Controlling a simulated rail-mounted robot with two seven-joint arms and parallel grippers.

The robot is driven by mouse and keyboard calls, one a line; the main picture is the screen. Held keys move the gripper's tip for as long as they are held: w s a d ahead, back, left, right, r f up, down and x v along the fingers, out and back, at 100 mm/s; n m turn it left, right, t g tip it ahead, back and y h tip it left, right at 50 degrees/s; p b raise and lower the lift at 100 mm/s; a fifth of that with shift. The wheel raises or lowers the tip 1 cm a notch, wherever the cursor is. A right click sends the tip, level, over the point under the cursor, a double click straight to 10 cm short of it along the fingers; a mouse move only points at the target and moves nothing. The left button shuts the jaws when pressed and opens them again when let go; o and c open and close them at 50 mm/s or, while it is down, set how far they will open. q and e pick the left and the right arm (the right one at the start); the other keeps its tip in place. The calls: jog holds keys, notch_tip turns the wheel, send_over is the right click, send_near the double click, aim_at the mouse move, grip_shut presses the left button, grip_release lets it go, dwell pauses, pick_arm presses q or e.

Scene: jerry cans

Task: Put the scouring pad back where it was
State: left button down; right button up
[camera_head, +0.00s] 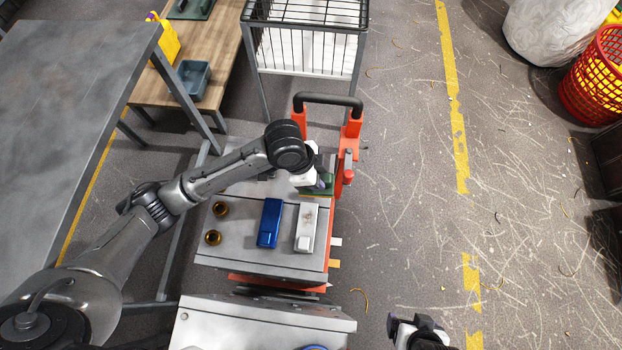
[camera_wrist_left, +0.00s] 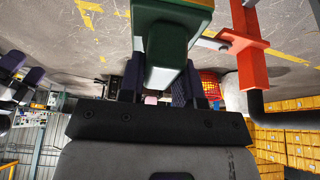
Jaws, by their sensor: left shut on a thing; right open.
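The green block-shaped thing that I take for the scouring pad (camera_head: 327,187) is at the upper right of the cart top (camera_head: 240,252), by the cart's orange handle. My left gripper (camera_head: 318,181) is shut on it from above. My right gripper (camera_head: 418,328) is open at the bottom edge, away from the cart.
A blue block (camera_head: 269,223) and a white block (camera_head: 306,228) lie on the cart top, with two brass rings (camera_head: 220,209) to their left. The orange handle frame (camera_head: 298,116) rises close to my left gripper. A wire cage (camera_head: 310,45) stands behind.

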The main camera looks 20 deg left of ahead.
pick_arm(q)
jog(key=shift+m, duration=0.3)
jog(key=f, duration=0.1)
jog(key=f+b, duration=0.2)
jog(key=f, duration=0.1)
jog(key=shift+d, duration=0.35)
jog(key=shift+w+f+b, duration=0.1)
jog(key=shift+f+b, duration=0.25)
jog(key=w+a+f+b, duration=0.2)
jog(key=w+f, duration=0.1)
jog(key=w+a+f+b, duration=0.2)
jog(key=w+f+b, duration=0.1)
jog(key=f, duration=0.1)
jog(key=w+a+f+b, duration=0.2)
jog(key=w+f, duration=0.1)
jog(key=shift+w+a+f, duration=0.1)
jog(key=shift+w+f, duration=0.1)
jog(key=shift+f, duration=0.2)
pick_arm(e)
notch_tip(320, 180, down, 11)
jog(key=shift+a, duration=0.1)
pick_arm(q)
jog(key=c, duration=0.8)
grip_release()
jog(key=shift+f, duration=0.1)
pick_arm(e)
jog(key=shift+a, duration=0.1)
